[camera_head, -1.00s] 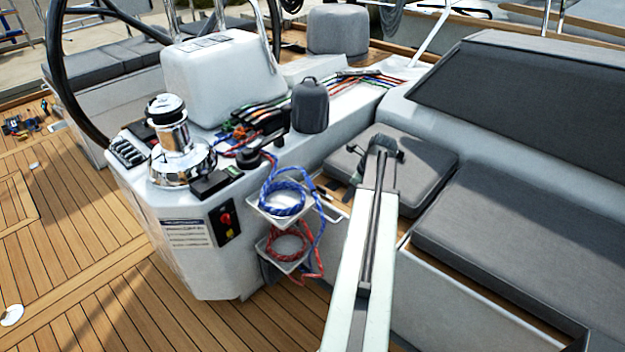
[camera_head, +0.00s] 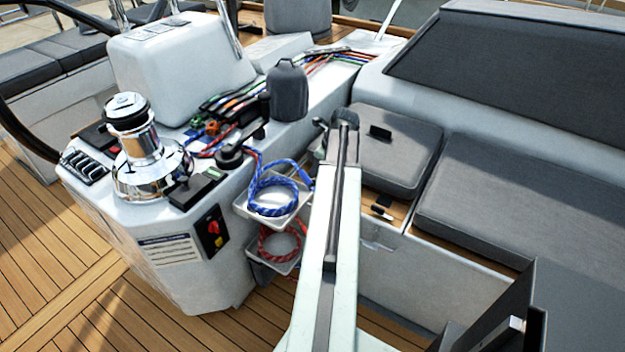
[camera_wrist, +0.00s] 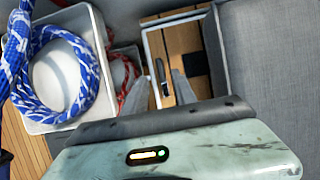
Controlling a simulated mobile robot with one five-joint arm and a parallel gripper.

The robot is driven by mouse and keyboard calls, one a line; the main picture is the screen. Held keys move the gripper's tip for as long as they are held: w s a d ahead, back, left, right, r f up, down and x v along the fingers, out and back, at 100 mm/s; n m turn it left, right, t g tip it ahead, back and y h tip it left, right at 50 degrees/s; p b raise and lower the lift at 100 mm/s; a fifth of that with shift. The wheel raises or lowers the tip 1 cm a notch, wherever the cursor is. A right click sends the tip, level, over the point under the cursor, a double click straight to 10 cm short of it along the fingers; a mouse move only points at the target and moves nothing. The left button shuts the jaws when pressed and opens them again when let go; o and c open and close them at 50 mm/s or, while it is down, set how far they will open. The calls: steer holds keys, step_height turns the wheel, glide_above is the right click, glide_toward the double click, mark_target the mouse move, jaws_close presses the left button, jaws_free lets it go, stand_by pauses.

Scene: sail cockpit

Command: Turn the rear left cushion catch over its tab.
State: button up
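My gripper (camera_wrist: 160,92) is in the wrist view, its two grey fingers apart with nothing between them. A small dark elongated piece (camera_wrist: 161,76), apparently a catch, lies on the wood just beyond the fingers. A black square patch (camera_wrist: 196,62), possibly its tab, is to the right beside the grey cushion edge (camera_wrist: 215,50). In the head view my forearm covers the fingers and part of the wooden strip. The seat cushion (camera_head: 400,160) lies flat beyond the arm, and a small pale-and-dark fitting (camera_head: 382,212) shows on the wood in front of it.
The blue rope tray (camera_head: 300,205) is close left of my arm, with the red rope tray (camera_head: 262,262) below. The winch (camera_head: 145,160) and console stand further left. A longer cushion (camera_head: 520,210) lies to the right. A black upright part (camera_head: 505,310) is at lower right.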

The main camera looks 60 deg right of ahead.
steer(key=b+x, duration=0.4)
steer(key=x, duration=0.1)
steer(key=shift+s+f, duration=0.1)
steer(key=shift+f, duration=0.2)
steer(key=shift+r, duration=0.15)
